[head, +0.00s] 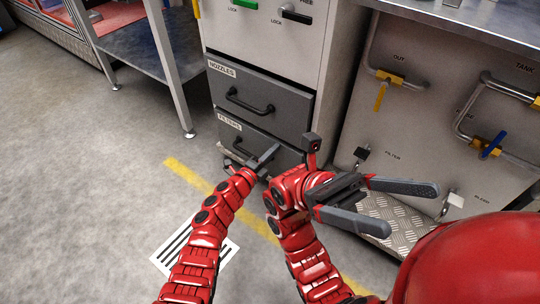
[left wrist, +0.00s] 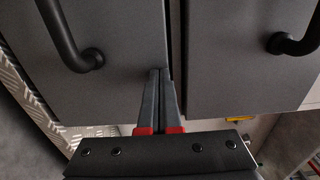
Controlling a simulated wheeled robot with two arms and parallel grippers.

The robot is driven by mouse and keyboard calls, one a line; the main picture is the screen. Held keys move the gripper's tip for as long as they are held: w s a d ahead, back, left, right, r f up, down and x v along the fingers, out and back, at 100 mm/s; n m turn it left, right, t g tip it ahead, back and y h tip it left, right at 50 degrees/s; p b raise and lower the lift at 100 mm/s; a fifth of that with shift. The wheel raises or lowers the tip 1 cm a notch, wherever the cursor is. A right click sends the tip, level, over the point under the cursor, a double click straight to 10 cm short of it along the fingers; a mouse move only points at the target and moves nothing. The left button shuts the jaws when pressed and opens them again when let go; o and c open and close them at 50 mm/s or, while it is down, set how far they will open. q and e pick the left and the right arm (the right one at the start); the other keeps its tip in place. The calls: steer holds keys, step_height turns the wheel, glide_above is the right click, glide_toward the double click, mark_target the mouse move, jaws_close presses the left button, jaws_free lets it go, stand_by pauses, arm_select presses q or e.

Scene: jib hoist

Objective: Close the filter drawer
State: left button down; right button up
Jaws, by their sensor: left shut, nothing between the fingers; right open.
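The filter drawer (head: 235,136), dark grey with a FILTERS label, is the lower drawer of the grey cabinet. I cannot tell whether its front stands proud of the cabinet. Its front also fills the left of the left wrist view (left wrist: 115,95), with a black bar handle (left wrist: 66,38). My left gripper (head: 272,153) is shut and empty, its tips at the drawer front near the edge beside the gap; I cannot tell whether they touch. It also shows in the left wrist view (left wrist: 160,74). My right gripper (head: 413,210) is open and empty, right of the drawer. My arms hide part of the drawer.
The NOZZLES drawer (head: 285,107) sits directly above, with its own handle (head: 249,102). To the right is a pipe panel with valves (head: 390,78) above a tread plate (head: 400,228). A bench leg (head: 166,65) stands left.

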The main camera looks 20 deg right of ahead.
arm_select(q)
steer(key=shift+w+d+r, duration=0.1)
steer(key=shift+w+r, duration=0.05)
steer(key=shift+r, duration=0.1)
arm_select(e)
steer(key=shift+s+d+r+t, duration=0.1)
steer(key=shift+s+d+t, duration=0.05)
steer(key=shift+s+t, duration=0.15)
